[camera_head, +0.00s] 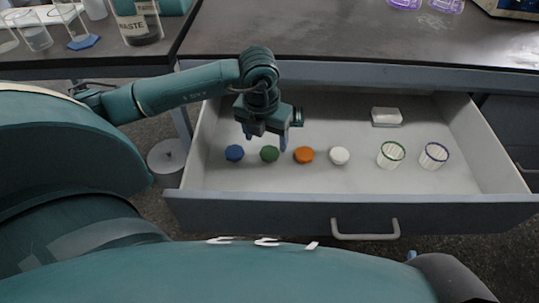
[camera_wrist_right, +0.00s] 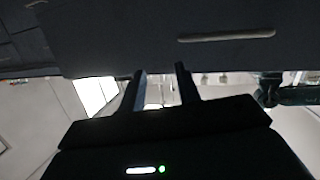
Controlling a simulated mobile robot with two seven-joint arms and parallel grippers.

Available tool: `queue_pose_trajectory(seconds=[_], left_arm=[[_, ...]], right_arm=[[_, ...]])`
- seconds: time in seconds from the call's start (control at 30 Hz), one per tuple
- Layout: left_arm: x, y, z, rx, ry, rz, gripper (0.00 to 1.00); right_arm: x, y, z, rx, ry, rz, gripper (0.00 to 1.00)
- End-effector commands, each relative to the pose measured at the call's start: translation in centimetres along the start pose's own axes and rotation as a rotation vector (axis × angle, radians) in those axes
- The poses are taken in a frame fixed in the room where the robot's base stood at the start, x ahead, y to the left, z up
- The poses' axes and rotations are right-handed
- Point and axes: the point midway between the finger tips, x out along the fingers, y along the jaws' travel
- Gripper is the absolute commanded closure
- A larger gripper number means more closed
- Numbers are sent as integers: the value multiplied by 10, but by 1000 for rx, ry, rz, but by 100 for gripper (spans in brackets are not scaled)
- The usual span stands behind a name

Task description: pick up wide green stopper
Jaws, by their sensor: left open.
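The green stopper (camera_head: 269,154) stands in the open drawer (camera_head: 340,206), second from the left in a row of stoppers. My left gripper (camera_head: 266,143) hangs fingers-down just above and behind it. Its fingers are apart and I see nothing between them. I cannot tell whether a finger touches the stopper. My right gripper (camera_wrist_right: 160,72) shows in the right wrist view with its two fingers apart and nothing between them. It points away from the stoppers, which do not show there.
A blue stopper (camera_head: 234,153) sits left of the green one; an orange stopper (camera_head: 304,155) and a white stopper (camera_head: 339,155) sit right. Two ribbed cups (camera_head: 391,154) and a white block (camera_head: 386,117) are further right. The bench top (camera_head: 340,35) overhangs behind.

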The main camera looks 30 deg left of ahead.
Motion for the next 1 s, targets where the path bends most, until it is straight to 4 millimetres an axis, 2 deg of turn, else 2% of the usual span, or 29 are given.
queue_pose_trajectory(seconds=[0.2,0.3,0.6,1.0], left_arm=[[35,-6,1,0,4,0,33],[46,-6,1,1,3,-1,33],[49,-5,1,1,2,0,33],[49,-5,1,1,2,0,64]], right_arm=[[3,-2,2,-22,66,2,67],[4,-2,0,-29,89,2,67],[4,-2,-2,-33,102,3,67],[4,-3,-2,-32,100,2,67]])
